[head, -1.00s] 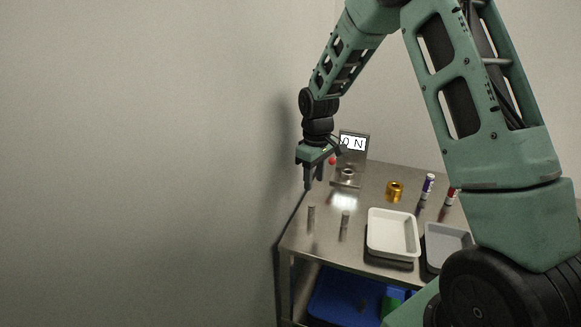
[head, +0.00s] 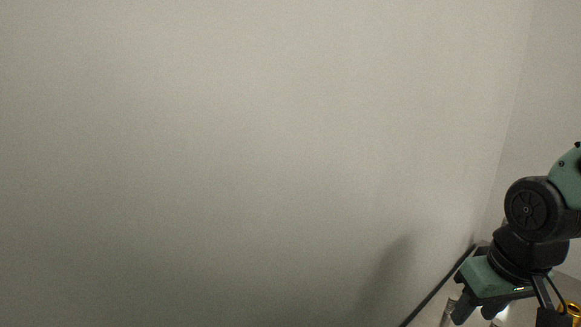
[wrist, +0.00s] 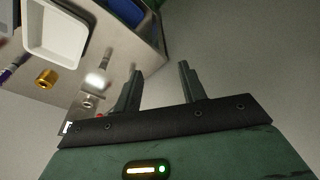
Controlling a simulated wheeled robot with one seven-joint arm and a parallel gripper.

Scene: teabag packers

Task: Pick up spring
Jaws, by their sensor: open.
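No spring can be clearly picked out. A small grey upright cylinder (wrist: 107,60) stands on the metal table in the wrist view; I cannot tell whether it is the spring. A grey cylinder also shows partly at the bottom of the head view (head: 448,312). My gripper (wrist: 160,68) is open, with nothing between its fingers. In the wrist view its fingers point past the table's edge, with the cylinder to the left of them. In the head view my gripper (head: 500,312) is at the lower right, its fingertips near the picture's bottom edge.
The table (wrist: 70,100) holds a white tray (wrist: 57,38), a gold ring-shaped part (wrist: 46,78), also in the head view (head: 572,309), and a small metal ring part (wrist: 88,98) near a red knob (wrist: 99,116). A blue bin (wrist: 100,14) lies below. A bare wall (head: 250,150) fills most of the head view.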

